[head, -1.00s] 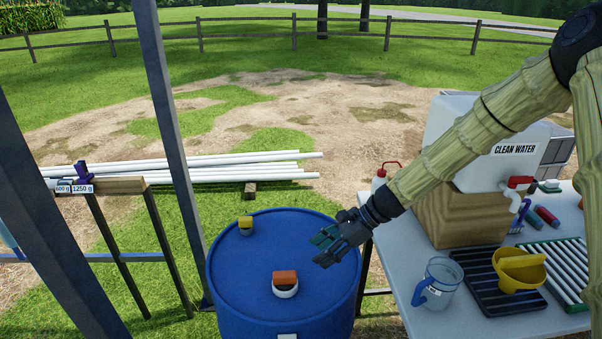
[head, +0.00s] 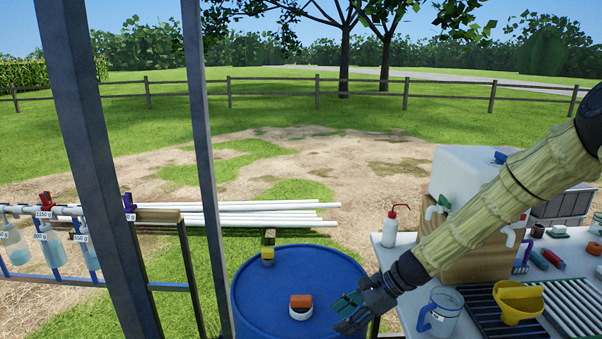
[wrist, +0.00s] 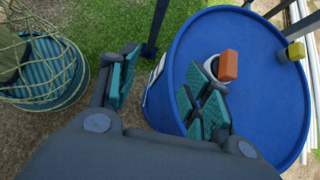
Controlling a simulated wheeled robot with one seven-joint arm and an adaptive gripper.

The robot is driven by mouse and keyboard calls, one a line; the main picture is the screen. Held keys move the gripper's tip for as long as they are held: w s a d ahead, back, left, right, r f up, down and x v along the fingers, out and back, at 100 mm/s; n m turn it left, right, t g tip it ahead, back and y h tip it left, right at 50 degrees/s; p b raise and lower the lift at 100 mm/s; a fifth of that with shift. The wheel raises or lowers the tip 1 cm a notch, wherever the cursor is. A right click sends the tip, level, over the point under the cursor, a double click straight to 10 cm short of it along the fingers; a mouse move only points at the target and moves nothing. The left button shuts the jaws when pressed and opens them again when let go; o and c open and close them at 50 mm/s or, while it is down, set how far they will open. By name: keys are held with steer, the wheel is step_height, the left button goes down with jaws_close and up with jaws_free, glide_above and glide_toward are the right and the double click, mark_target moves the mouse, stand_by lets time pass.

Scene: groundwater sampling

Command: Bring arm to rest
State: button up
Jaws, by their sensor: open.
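My gripper (head: 349,312) is open and empty, held in the air beside the right edge of the blue barrel (head: 262,290). In the wrist view my gripper (wrist: 160,95) has its teal-padded fingers spread wide, with the right fingers overlapping the barrel top in the picture. An orange block on a white round base (head: 300,304) sits on the barrel lid, and it also shows in the wrist view (wrist: 229,66). A small yellow-topped item (head: 267,256) stands near the barrel's far rim.
The table (head: 392,262) at right holds a clear pitcher (head: 441,312), a yellow funnel (head: 518,301), black and white racks, a wash bottle (head: 394,226) and a water tank (head: 462,172), partly behind my arm. Metal posts (head: 90,130) stand at left. Bottles (head: 52,247) hang from a rail.

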steer(key=s+d+f+n+g+h, duration=0.1)
steer(key=s+d+f+n+h, duration=0.2)
steer(key=s+f, duration=0.7)
steer(key=s+d+f+n+g+h, duration=0.1)
steer(key=s+d+f+n+h, duration=0.2)
steer(key=s+f, duration=0.65)
steer(key=s+d+f+n+h, duration=0.1)
steer(key=s+d+f+n, duration=0.1)
steer(key=s, duration=0.4)
steer(key=s+d+f+n+t+h, duration=0.1)
steer(key=s+f+n, duration=0.3)
steer(key=s+n, duration=0.1)
steer(key=s+d+f+n+h, duration=0.1)
steer(key=s+d+f+n, duration=0.1)
steer(key=s+f+n, duration=0.2)
steer(key=s, duration=0.3)
steer(key=shift+s+d+n+t, duration=0.3)
steer(key=shift+s+t, duration=0.05)
steer(key=shift+t, duration=0.05)
